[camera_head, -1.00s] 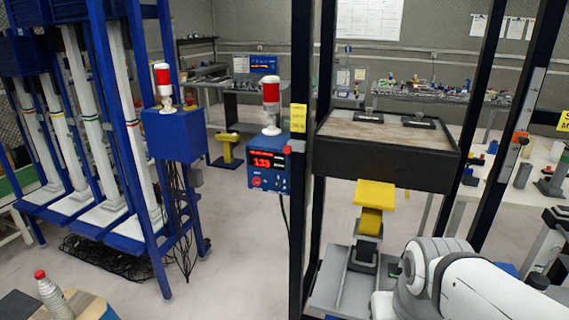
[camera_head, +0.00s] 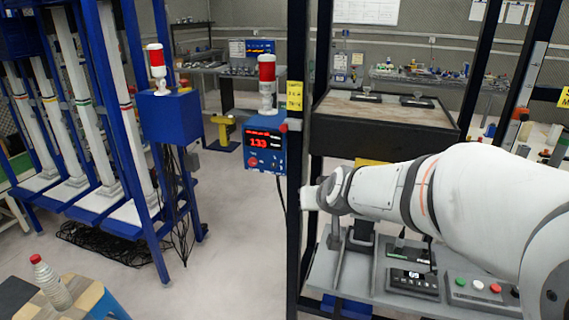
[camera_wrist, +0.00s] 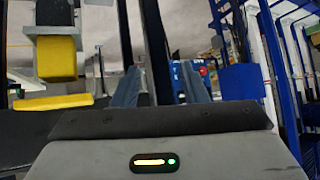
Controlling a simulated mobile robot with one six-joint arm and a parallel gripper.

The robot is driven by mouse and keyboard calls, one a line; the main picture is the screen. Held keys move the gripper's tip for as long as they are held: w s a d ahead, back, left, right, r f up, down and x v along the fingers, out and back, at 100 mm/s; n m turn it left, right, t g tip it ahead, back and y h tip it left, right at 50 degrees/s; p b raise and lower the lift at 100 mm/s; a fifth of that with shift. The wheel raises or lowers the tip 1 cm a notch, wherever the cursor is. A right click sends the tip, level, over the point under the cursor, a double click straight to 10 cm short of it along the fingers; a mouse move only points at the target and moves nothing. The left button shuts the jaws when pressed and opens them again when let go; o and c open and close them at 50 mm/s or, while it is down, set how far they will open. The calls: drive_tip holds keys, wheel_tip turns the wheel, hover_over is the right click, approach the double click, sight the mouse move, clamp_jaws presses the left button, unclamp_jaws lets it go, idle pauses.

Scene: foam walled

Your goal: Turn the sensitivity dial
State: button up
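A blue control box (camera_head: 264,145) with a red 1.33 readout hangs beside the dark post in the head view. A small round red control (camera_head: 253,162) is on its lower front; its label is too small to read, so I cannot tell if it is the sensitivity dial. My gripper (camera_wrist: 160,85) shows two fingers apart with nothing between them in the wrist view. A blue shape with a red spot (camera_wrist: 203,71) shows beyond the right finger. In the head view the end of my arm reaches left to near the post; the fingers are not clear there.
The dark post (camera_head: 297,100) stands beside the blue box. The bench (camera_head: 345,285) below my arm holds a black display unit (camera_head: 412,279) and a grey button panel (camera_head: 480,290). A yellow block (camera_wrist: 57,57) is at left in the wrist view. A red-capped bottle (camera_head: 52,285) stands lower left.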

drive_tip(key=w+a+f+t+b, duration=0.15)
drive_tip(key=w+a+t, duration=0.35)
drive_tip(key=w+a, duration=0.55)
drive_tip(key=m+t+h+b, duration=0.2)
drive_tip(key=m+t+h, duration=0.1)
drive_tip(key=h, duration=0.3)
approach(273, 166)
drive_tip(key=shift+h, duration=0.4)
drive_tip(key=x, duration=0.7)
drive_tip(key=shift+w+f, duration=0.1)
drive_tip(key=shift+w, duration=0.3)
drive_tip(key=shift+a, duration=0.1)
clamp_jaws()
